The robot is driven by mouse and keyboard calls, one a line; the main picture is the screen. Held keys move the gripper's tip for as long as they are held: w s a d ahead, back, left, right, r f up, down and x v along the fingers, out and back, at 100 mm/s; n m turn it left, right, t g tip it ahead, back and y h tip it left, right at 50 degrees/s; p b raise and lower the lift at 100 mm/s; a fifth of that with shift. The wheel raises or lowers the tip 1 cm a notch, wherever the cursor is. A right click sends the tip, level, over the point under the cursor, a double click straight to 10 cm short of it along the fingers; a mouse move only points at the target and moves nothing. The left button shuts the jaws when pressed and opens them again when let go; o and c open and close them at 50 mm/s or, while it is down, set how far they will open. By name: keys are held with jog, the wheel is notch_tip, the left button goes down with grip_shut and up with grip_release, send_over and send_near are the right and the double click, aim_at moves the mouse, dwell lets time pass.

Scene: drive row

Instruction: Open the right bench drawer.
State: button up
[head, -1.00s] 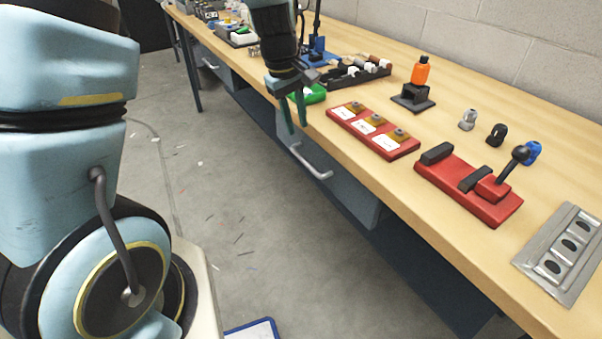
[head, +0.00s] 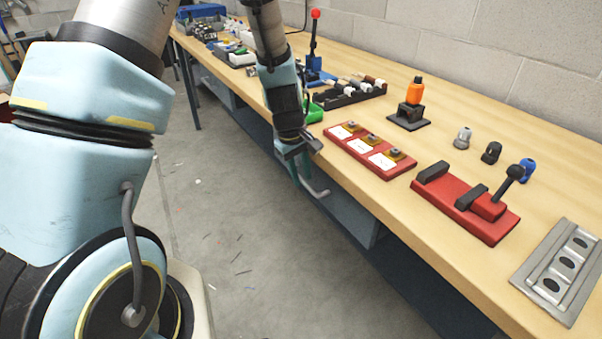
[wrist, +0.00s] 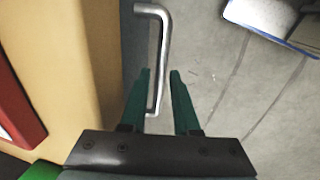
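The right bench drawer (head: 348,215) is a grey-blue box under the front edge of the bench, and its front looks shut. Its bar handle (head: 318,192) is partly hidden behind my gripper in the head view. In the wrist view the grey metal handle (wrist: 164,45) stands out from the drawer front, and its lower end lies between my fingers. My gripper (wrist: 159,72) is open, with one green finger on either side of the bar and gaps showing. In the head view my gripper (head: 298,178) points down at the handle's near side.
The wooden bench top (head: 440,145) overhangs just beside my gripper. A red block with labelled cards (head: 365,152) and a red lever fixture (head: 470,205) stand near its edge. The grey floor (head: 240,240) in front of the drawer is clear apart from small scraps.

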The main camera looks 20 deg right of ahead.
grip_shut()
dwell(1.4)
